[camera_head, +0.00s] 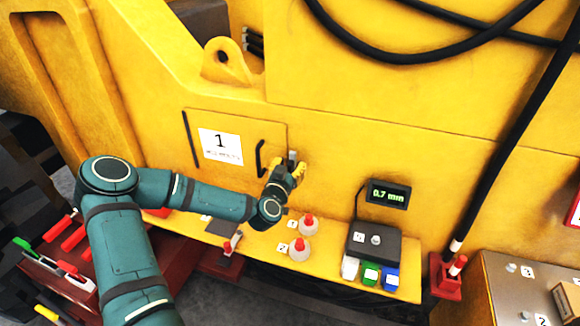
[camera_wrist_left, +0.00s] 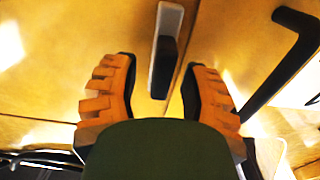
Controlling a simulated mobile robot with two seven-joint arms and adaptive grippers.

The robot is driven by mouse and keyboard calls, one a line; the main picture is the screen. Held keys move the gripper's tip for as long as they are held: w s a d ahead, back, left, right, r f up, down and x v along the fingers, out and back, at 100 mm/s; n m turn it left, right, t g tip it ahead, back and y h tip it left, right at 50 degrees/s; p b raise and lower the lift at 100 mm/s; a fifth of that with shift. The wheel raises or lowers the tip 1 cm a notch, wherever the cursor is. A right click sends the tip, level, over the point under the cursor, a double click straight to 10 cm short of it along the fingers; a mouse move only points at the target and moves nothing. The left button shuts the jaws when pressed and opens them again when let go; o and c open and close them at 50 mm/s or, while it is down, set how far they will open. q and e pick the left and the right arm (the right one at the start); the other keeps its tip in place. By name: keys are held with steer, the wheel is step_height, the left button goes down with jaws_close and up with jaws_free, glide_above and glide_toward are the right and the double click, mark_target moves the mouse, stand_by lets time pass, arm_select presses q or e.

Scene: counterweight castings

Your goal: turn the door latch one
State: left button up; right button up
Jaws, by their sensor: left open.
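Door one is a yellow panel (camera_head: 260,133) with a white label "1" (camera_head: 220,146), lying flush in the yellow machine. Its latch (camera_head: 292,155) is a small grey piece at the door's right edge. In the left wrist view the latch (camera_wrist_left: 169,22) has a light plate and a dark lever (camera_wrist_left: 163,68) pointing down the picture. My left gripper (camera_head: 288,167) is open at the latch. Its two orange fingers (camera_wrist_left: 160,75) stand either side of the lever, with gaps visible on both sides. My right gripper is not in view.
A black door handle (camera_head: 261,158) is just left of the latch and also shows in the wrist view (camera_wrist_left: 285,68). Below is a yellow shelf (camera_head: 262,243) with red-capped bottles (camera_head: 300,250), a dark box (camera_head: 374,244) and a "0.7 mm" display (camera_head: 388,194).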

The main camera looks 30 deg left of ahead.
arm_select(q)
jaws_close()
